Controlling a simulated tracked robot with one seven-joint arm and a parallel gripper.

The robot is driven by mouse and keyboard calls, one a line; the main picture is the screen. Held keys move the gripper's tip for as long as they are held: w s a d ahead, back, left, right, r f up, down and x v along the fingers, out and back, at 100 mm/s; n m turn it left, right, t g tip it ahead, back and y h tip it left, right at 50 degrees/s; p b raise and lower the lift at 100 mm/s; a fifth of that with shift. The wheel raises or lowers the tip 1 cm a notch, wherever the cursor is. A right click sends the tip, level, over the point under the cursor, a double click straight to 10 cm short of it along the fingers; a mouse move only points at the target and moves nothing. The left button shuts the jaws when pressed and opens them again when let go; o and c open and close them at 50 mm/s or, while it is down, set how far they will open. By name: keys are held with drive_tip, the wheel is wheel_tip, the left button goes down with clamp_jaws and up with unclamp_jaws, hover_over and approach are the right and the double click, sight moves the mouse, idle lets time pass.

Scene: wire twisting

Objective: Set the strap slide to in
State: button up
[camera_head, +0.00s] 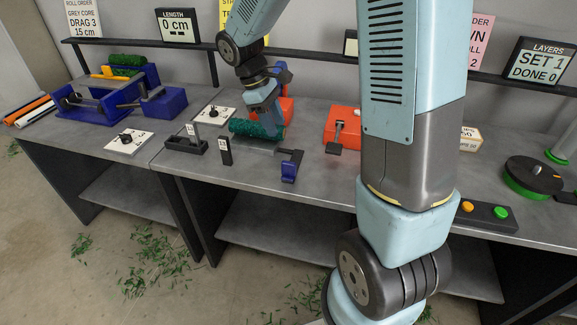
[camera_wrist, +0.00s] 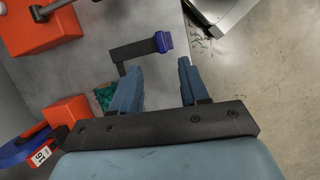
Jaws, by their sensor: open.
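A black arm with a blue knob (camera_head: 289,171) stands at the table's front edge, right of my gripper (camera_head: 267,127); it may be the strap slide, but no readable label confirms this. In the wrist view the blue knob (camera_wrist: 163,42) lies ahead of my open fingers (camera_wrist: 158,75), apart from them, and its black bar bends back to the left. My gripper points down over a green wound bundle (camera_head: 245,127) with nothing visible between the fingers. Part of the green bundle (camera_wrist: 104,96) shows beside the left finger; whether they touch is unclear.
White dial plates (camera_head: 127,142) lie farther left. An orange box (camera_head: 342,122) with a lever stands right. A push-button panel (camera_head: 485,214) sits at the right front edge.

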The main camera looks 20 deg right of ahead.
sight(287, 161)
drive_tip(key=shift+n+g, duration=0.3)
drive_tip(key=shift+n, duration=0.2)
drive_tip(key=x, duration=0.5)
drive_tip(key=w+x, duration=0.1)
drive_tip(key=x, duration=0.4)
drive_tip(key=a+x, duration=0.1)
drive_tip(key=x, duration=0.4)
drive_tip(key=shift+w+d+f, duration=0.15)
drive_tip(key=shift+w+f, duration=0.15)
drive_tip(key=shift+f, duration=0.35)
clamp_jaws()
